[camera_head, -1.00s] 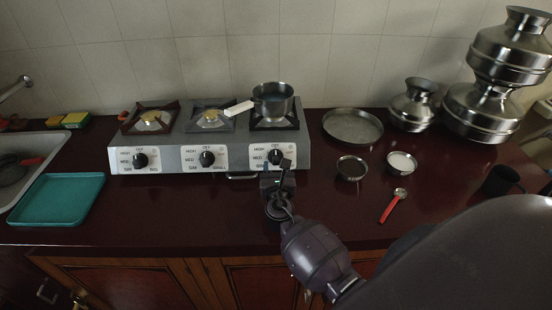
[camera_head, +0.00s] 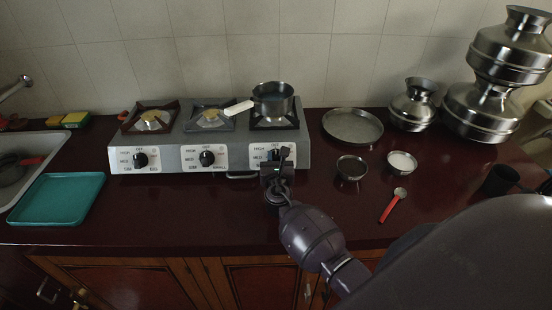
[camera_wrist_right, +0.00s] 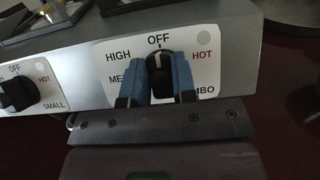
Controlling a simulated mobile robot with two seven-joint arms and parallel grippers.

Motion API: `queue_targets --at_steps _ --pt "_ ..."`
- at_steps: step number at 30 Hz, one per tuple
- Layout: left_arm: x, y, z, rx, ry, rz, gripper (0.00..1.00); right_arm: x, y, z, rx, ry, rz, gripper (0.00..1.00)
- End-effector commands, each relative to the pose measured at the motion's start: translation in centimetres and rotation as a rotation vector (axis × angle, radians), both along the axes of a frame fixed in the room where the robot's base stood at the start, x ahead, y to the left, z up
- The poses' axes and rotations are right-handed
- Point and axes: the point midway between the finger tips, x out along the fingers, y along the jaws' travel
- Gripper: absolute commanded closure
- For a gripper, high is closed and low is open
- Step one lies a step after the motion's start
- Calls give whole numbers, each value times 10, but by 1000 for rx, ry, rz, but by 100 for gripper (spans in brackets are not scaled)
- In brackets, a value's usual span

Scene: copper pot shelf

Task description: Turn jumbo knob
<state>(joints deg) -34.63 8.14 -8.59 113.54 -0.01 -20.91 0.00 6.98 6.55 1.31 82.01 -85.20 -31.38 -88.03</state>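The jumbo knob (camera_wrist_right: 158,70) is black, on the stove's right-hand white panel. Its white mark points up at OFF in the right wrist view. My right gripper (camera_wrist_right: 160,88) has one blue fingertip on each side of this knob. The fingers cover parts of its edges; I cannot tell whether they press on it. In the head view my right gripper (camera_head: 278,163) is in front of the right panel and mostly hides the knob. My left gripper is not in view.
A steel pan (camera_head: 272,101) with a pale handle sits on the right burner. The stove's other knobs (camera_head: 207,158) are to the left. Bowls (camera_head: 351,168) and a red-handled spoon (camera_head: 392,204) lie to the right. A teal tray (camera_head: 58,199) is at the left.

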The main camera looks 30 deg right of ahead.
Motion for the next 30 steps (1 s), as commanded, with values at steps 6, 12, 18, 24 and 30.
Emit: queue_targets --at_steps 6,12,18,24,30 --pt "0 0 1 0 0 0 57 0 0 0 -8 5 4 98" --pt "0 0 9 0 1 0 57 -1 0 1 -53 34 34 98" --pt "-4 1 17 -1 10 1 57 -1 -1 2 -153 95 102 98" --pt "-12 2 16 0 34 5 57 0 0 1 -287 176 194 98" --pt "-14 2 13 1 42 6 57 0 0 0 -428 260 289 98"
